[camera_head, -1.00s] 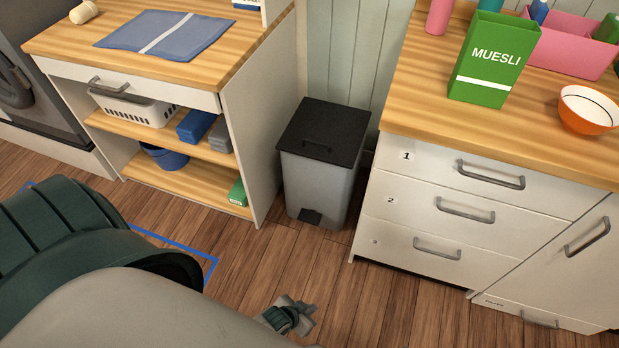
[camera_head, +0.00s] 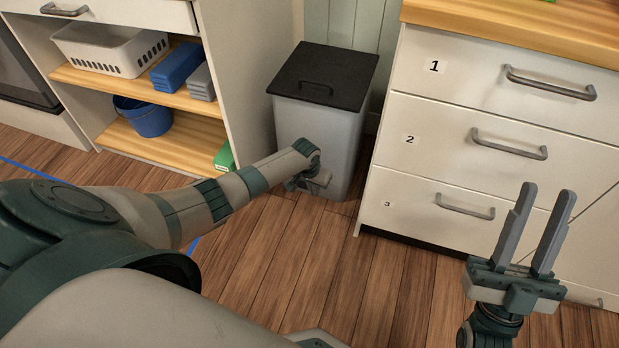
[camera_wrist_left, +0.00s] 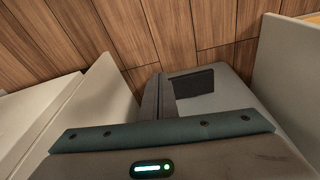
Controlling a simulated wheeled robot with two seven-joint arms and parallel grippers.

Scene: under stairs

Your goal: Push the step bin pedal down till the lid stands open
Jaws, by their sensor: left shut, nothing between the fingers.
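The grey step bin (camera_head: 342,140) stands between the shelf unit and the drawer unit. Its black lid (camera_head: 322,75) is down. My left gripper (camera_head: 316,182) is low in front of the bin and hides the pedal in the head view. In the left wrist view a dark flat piece (camera_wrist_left: 193,83), which looks like the pedal, lies beside my shut left fingers (camera_wrist_left: 151,96) at the grey bin (camera_wrist_left: 222,103). I cannot tell whether they touch. My right gripper (camera_head: 546,194) is open and empty, in front of the drawers.
The white drawer unit (camera_head: 470,110) is close on the bin's right. The shelf unit's side panel (camera_head: 235,85) is close on its left. The shelves hold a white basket (camera_head: 108,48) and a blue bucket (camera_head: 145,117). Wooden floor (camera_head: 330,260) in front is clear.

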